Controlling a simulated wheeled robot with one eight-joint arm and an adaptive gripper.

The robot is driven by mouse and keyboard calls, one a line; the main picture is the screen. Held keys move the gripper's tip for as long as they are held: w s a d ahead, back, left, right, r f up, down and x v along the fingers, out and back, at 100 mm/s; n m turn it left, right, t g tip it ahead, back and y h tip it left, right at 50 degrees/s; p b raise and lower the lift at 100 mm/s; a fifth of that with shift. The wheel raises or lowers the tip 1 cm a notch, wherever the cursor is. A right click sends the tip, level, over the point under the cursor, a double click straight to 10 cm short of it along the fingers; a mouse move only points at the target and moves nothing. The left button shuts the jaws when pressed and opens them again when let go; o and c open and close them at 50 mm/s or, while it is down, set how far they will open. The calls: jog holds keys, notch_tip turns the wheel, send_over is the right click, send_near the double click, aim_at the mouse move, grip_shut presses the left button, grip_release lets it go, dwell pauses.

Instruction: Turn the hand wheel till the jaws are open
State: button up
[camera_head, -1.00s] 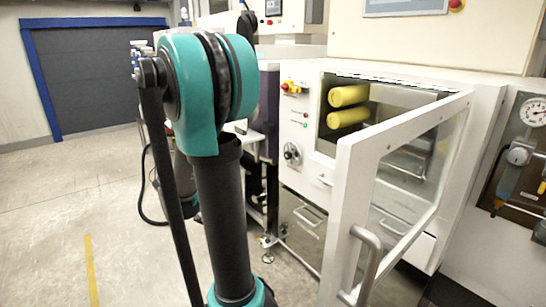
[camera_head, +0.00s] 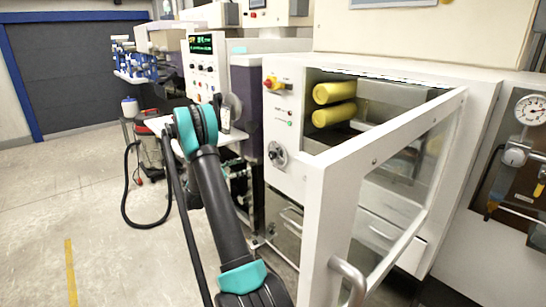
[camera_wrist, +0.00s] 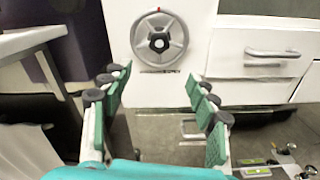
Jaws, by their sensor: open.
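The hand wheel (camera_wrist: 159,41) is a grey spoked disc with a black hub and a red mark at its top rim. It also shows on the white cabinet front in the head view (camera_head: 277,154). My gripper (camera_wrist: 159,77) is open and empty, its green-padded fingers spread. In the wrist view the wheel appears above and between the fingertips, with no contact visible. Two yellow rollers (camera_head: 334,92), one above the other, sit in the cabinet opening with a narrow gap; I cannot tell if they are the jaws. In the head view my gripper is not clearly visible.
A white framed glass door (camera_head: 318,225) stands swung open to the right of the wheel. A red and yellow switch (camera_head: 271,84) sits above the wheel. A drawer handle (camera_wrist: 272,53) is right of the wheel. Open floor (camera_head: 110,235) lies at the left.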

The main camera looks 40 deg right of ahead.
aim_at(271, 156)
jog(key=d, duration=0.6)
jog(key=w+d, duration=0.1)
jog(key=d, duration=1)
jog(key=shift+w+d, duration=0.3)
grip_shut()
